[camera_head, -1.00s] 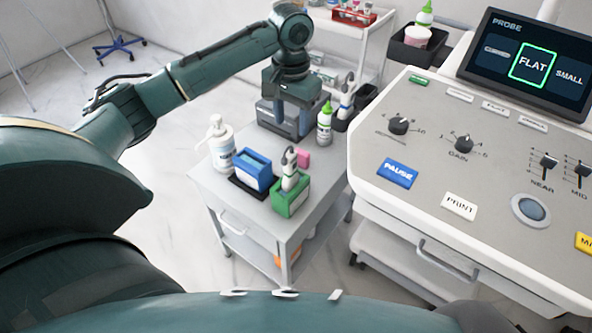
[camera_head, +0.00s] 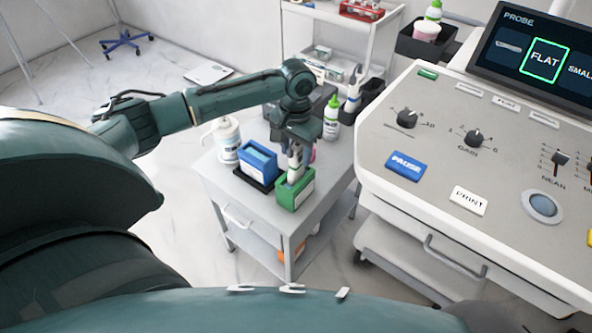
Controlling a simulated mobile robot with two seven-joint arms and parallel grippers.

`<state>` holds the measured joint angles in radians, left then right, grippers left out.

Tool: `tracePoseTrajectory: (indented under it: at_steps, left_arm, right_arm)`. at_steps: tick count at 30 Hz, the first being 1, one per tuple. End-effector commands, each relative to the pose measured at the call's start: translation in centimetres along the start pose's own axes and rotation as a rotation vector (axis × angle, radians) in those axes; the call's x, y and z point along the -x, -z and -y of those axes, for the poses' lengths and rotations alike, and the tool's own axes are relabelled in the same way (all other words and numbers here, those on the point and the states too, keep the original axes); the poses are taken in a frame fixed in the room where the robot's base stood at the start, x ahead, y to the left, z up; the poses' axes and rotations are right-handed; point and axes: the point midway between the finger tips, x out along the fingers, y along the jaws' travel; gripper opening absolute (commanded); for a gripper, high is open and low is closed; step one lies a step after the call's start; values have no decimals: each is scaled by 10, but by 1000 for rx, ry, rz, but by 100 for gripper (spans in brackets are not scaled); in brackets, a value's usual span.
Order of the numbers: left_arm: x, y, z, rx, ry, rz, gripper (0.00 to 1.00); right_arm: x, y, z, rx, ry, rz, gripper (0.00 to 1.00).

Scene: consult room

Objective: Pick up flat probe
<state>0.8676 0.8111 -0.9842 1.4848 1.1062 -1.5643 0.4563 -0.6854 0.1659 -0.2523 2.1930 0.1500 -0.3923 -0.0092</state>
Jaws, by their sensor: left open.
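A white probe (camera_head: 296,168) stands upright in a green holder (camera_head: 295,192) on the small grey cart. My left gripper (camera_head: 294,146) is open, pointing down at the top of this probe. Its fingers cover the probe's upper part, and I cannot tell whether they touch it. Another white probe (camera_head: 353,90) stands in a dark holder farther back. The screen (camera_head: 543,62) shows FLAT framed in green; I cannot read a type on either probe. My right gripper is not in view.
A blue box (camera_head: 257,163) stands left of the green holder, with a white pump bottle (camera_head: 227,140) behind it. A green-capped bottle (camera_head: 331,118) stands behind the gripper. The console (camera_head: 450,150) stands close on the right.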

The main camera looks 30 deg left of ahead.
Motion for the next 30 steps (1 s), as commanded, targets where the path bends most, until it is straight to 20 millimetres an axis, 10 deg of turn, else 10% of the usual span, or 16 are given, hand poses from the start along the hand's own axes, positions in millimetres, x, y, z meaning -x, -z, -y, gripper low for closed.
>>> tracePoseTrajectory:
  at_steps: [20,30]
  left_arm:
    - [1,0,0,0,0,0,4]
    - [12,1,0,-1,-2,-4,4]
  right_arm:
    - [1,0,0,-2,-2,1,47]
    - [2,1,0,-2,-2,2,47]
